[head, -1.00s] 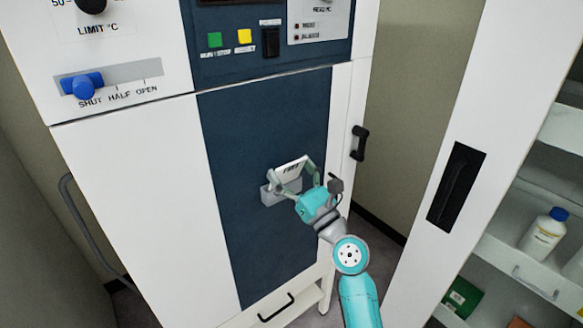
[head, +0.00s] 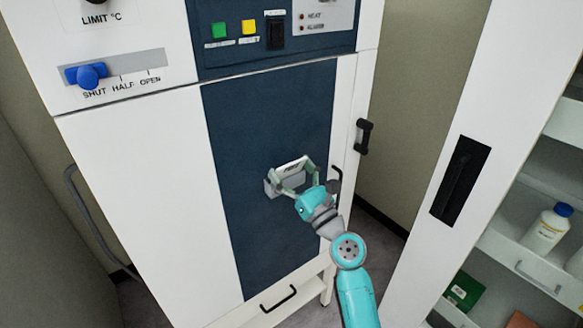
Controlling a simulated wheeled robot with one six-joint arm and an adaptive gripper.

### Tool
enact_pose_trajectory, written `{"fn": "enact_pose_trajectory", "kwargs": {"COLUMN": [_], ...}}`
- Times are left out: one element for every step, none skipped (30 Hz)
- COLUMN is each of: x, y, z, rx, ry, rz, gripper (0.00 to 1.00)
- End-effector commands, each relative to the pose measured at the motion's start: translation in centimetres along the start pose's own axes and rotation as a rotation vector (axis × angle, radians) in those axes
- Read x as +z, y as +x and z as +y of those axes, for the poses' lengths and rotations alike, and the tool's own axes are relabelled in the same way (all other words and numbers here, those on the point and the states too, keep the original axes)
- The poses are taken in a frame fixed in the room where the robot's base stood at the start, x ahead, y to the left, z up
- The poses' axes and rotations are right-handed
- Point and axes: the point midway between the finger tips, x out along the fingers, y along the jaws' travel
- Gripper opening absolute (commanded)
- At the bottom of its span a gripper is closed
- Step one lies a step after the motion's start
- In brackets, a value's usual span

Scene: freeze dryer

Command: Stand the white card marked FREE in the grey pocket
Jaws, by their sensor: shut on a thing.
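The white card (head: 291,169) has dark lettering, too small to read surely, along its upper part. My gripper (head: 295,180) is shut on the card, with a finger at each side of it. The grey pocket (head: 271,187) is fixed to the dark blue door panel of the freeze dryer. The card is upright, slightly tilted, at the pocket's mouth, and its lower part is hidden behind the gripper and the pocket's front. I cannot tell how deep it sits in the pocket.
The dark blue panel (head: 268,120) around the pocket is clear. A black door handle (head: 363,137) is to the right. A white cabinet door (head: 430,120) and shelves with a white bottle (head: 547,228) stand further right. A blue slider (head: 88,76) is at upper left.

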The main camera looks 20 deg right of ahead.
Motion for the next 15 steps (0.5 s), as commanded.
{"fn": "enact_pose_trajectory", "kwargs": {"x": [-0.02,-0.02,-0.03,-0.02,-0.02,-0.02,-0.02,-0.02,-0.02,-0.01,-0.01,-0.01,-0.01,-0.01,-0.01], "y": [0.0,0.0,0.0,0.0,0.0,0.0,0.0,0.0,0.01,0.01,0.01,0.01,0.01,0.01,0.01], "z": [0.0,0.01,0.01,0.01,0.01,0.0,0.0,0.0,0.0,0.0,0.0,0.0,0.0,0.0,0.0], "rx": [0.0,0.0,0.0,0.0,0.0,0.0,0.0,0.0,0.0,0.0,0.0,0.0,0.0,0.0,0.0], "ry": [0.0,0.0,0.0,0.0,0.0,0.0,0.0,0.0,0.0,0.0,0.0,0.0,0.0,0.0,0.0], "rz": [0.0,0.0,0.0,0.0,0.0,0.0,0.0,0.0,0.0,0.0,0.0,0.0,0.0,0.0,0.0], "gripper": [0.38,0.38,0.38,0.38,0.38,0.38,0.93,1.0,1.0,1.0,1.0,1.0,1.0,1.0,1.0]}}
